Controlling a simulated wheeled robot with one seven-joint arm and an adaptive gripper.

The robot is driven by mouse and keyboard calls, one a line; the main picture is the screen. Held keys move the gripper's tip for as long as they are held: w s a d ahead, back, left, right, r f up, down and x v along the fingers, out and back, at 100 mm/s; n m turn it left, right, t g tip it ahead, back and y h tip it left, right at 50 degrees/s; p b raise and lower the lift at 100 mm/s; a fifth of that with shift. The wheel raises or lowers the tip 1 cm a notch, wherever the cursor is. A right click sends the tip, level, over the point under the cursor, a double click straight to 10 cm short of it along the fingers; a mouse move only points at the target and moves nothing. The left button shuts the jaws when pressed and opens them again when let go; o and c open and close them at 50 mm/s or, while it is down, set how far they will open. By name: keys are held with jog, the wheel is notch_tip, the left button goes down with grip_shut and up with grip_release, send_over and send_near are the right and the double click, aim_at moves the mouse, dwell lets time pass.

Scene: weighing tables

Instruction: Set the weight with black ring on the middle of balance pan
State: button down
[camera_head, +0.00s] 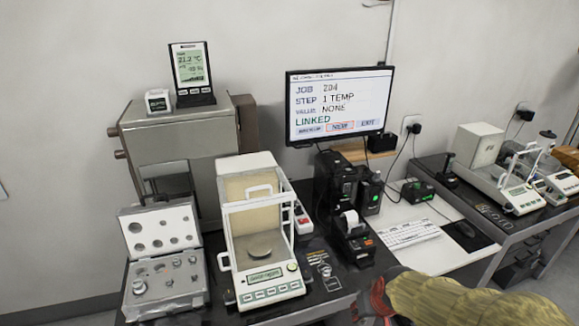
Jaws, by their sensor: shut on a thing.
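The balance (272,292) stands on the dark table at the left, with a clear draft shield around its round metal pan (262,253). I see nothing on the pan. My gripper (366,305) shows only in part at the bottom edge, right of the balance and apart from it, at the end of my olive-sleeved arm. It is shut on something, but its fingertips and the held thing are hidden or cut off. An open weight case (140,309) with several metal weights stands left of the balance. I cannot make out a black ring on any weight.
A label printer (352,240) and black boxes stand right of the balance. A monitor (338,104) is behind. A keyboard (410,233) lies on the white desk to the right. More balances (524,200) stand at the far right. Small items (324,268) lie beside the balance.

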jog(key=w+f+m, duration=0.1)
jog(key=w+f, duration=0.4)
jog(key=w, duration=0.5)
notch_tip(320, 180, down, 8)
jog(key=shift+s+a+f, duration=0.15)
jog(key=shift+s, duration=0.3)
